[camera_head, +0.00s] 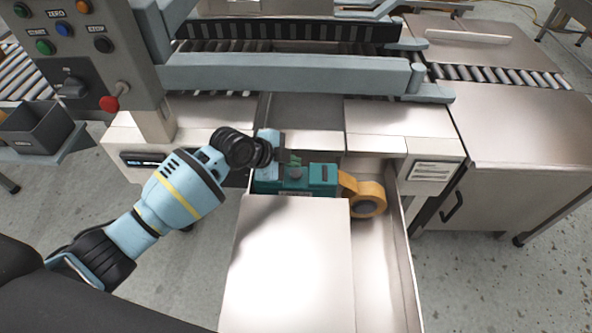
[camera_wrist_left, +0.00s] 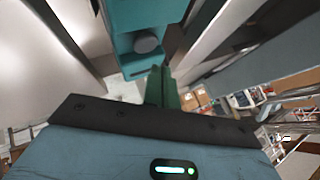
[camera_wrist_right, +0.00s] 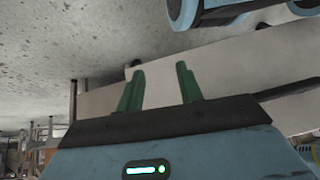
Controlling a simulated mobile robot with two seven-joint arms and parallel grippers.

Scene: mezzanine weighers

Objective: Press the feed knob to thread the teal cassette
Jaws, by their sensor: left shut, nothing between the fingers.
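The teal cassette (camera_head: 322,180) sits at the back of an open drawer, partly behind my left wrist. A round grey feed knob (camera_head: 295,173) stands on its top; in the left wrist view the knob (camera_wrist_left: 147,42) shows against the teal body (camera_wrist_left: 125,42). My left gripper (camera_head: 293,158) is shut and empty, its green fingertips close to the knob; I cannot tell whether they touch it. The left wrist view shows these fingers (camera_wrist_left: 158,72) together, pointing toward the knob. My right gripper (camera_wrist_right: 160,85) is open and empty, away from the cassette; the head view does not show it.
An orange tape roll (camera_head: 367,198) sits right of the cassette. A pale flat panel (camera_head: 290,265) covers the drawer's front left; the drawer's right side (camera_head: 375,270) is bare. A blue-grey machine rail (camera_head: 290,74) runs behind. A control box (camera_head: 85,50) stands at left.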

